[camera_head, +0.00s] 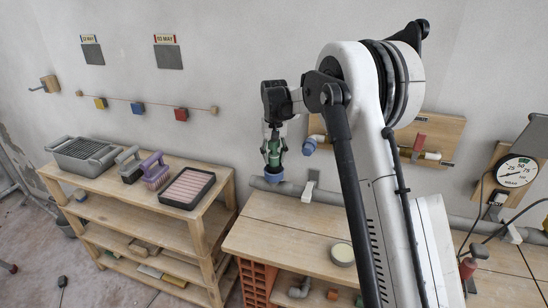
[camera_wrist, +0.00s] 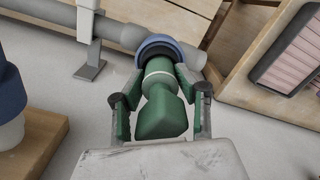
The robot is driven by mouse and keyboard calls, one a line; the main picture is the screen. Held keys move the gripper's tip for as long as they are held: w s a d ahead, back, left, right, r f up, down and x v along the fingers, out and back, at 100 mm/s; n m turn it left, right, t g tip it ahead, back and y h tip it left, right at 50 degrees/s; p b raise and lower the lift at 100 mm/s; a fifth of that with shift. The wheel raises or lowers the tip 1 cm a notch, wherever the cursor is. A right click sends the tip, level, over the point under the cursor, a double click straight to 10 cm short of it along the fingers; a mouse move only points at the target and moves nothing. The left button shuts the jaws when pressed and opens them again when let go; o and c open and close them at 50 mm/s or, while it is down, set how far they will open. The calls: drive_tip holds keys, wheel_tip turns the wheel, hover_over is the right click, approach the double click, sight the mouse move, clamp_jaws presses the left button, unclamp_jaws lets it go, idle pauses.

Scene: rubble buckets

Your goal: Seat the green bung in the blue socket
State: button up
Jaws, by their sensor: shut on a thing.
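The green bung (camera_wrist: 160,108) is between the two fingers of my gripper (camera_wrist: 160,94), which is shut on it. In the wrist view the bung's far end, past a pale ring, meets the blue socket (camera_wrist: 158,41) on the grey pipe. The socket's rim curves around that end; I cannot tell how deep the bung sits. In the head view my gripper (camera_head: 273,148) points down with the bung (camera_head: 274,157) directly above the blue socket (camera_head: 273,175). The bung looks upright there, its lower end at the socket's top.
The grey pipe (camera_head: 330,195) runs along the wall behind the wooden bench (camera_head: 285,233). Another blue fitting (camera_head: 309,146) sticks out from a wall board close to the right. A shelf at left holds a tray (camera_head: 209,192), brushes (camera_head: 154,170) and a grey basket (camera_head: 84,153).

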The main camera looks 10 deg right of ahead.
drive_tip(key=shift+f+b, duration=0.35)
drive_tip(key=shift+f, duration=0.2)
drive_tip(key=shift+r, duration=0.1)
drive_tip(key=shift+r, duration=0.1)
drive_tip(key=shift+r+p, duration=0.3)
drive_tip(key=shift+r, duration=0.2)
idle(0.9)
drive_tip(key=o, duration=1.3)
drive_tip(key=shift+c, duration=0.2)
drive_tip(key=shift+r, duration=0.1)
wheel_tip(320, 180, up, 12)
drive_tip(key=shift+f, duration=0.1)
